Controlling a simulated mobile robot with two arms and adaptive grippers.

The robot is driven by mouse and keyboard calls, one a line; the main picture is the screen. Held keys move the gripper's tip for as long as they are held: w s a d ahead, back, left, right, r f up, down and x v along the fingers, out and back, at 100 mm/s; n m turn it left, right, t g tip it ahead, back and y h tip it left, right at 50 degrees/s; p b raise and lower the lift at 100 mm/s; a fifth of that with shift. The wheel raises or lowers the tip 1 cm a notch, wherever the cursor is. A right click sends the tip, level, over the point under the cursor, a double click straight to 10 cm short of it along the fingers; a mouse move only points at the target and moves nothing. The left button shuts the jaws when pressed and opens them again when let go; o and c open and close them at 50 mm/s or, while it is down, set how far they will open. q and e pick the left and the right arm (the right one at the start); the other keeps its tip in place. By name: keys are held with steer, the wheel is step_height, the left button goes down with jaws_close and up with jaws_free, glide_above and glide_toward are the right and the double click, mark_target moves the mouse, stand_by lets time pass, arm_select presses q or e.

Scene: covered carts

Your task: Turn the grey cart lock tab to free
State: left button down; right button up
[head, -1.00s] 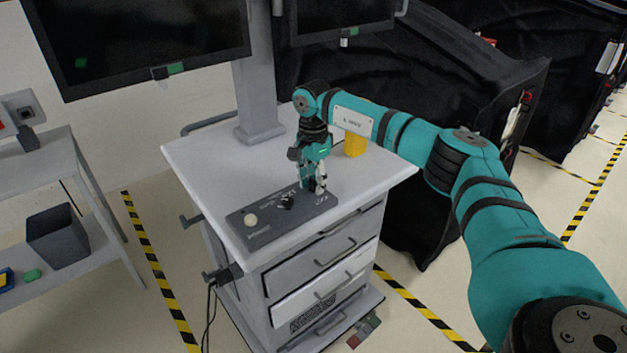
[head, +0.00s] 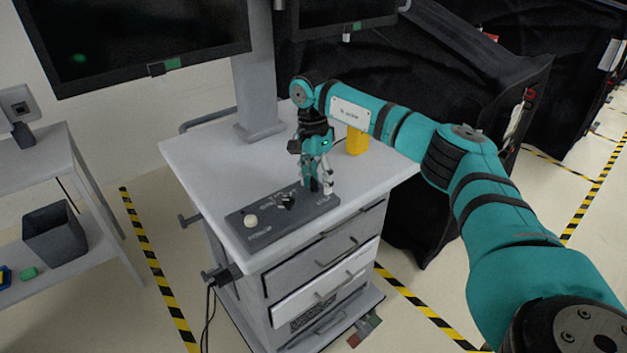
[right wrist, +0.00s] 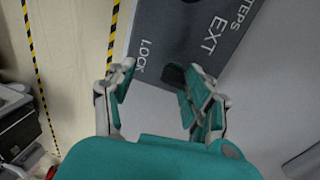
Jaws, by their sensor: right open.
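A dark grey control panel (head: 262,228) lies on the front of the white-topped grey cart (head: 225,150). It bears a round white knob (head: 250,221) and a black knob (head: 288,201). My right gripper (head: 318,188) points down over the panel's right end and hides part of it. In the right wrist view, my open right gripper (right wrist: 158,76) has a small dark tab (right wrist: 173,74) between its fingers, close to the right finger. The words LOCK and EXT are printed near the tab. I cannot tell whether a finger touches it. My left gripper is out of view.
A yellow block (head: 356,141) stands on the cart top behind my right gripper. A monitor post (head: 257,80) rises from the back of the cart. A grey shelf with a dark bin (head: 55,236) stands at left. Black covered carts (head: 480,80) stand behind my arm.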

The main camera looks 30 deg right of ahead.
step_height(320, 180, up, 10)
steer(key=w+r+t, duration=0.1)
steer(key=w, duration=0.2)
step_height(320, 180, up, 5)
steer(key=m+p, duration=0.2)
steer(key=m, duration=0.8)
glide_above(315, 180)
steer(key=shift+t, duration=0.3)
steer(key=f+p, duration=0.1)
steer(key=f, duration=0.9)
steer(key=f+p, duration=0.1)
steer(key=f, duration=0.4)
steer(key=shift+w+f+p, duration=0.2)
steer(key=shift+w+p, duration=0.05)
steer(key=shift+p, duration=0.05)
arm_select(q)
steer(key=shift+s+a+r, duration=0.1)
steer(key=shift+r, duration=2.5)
arm_select(e)
steer(key=shift+f, duration=0.65)
steer(key=shift+d, duration=0.1)
jaws_close()
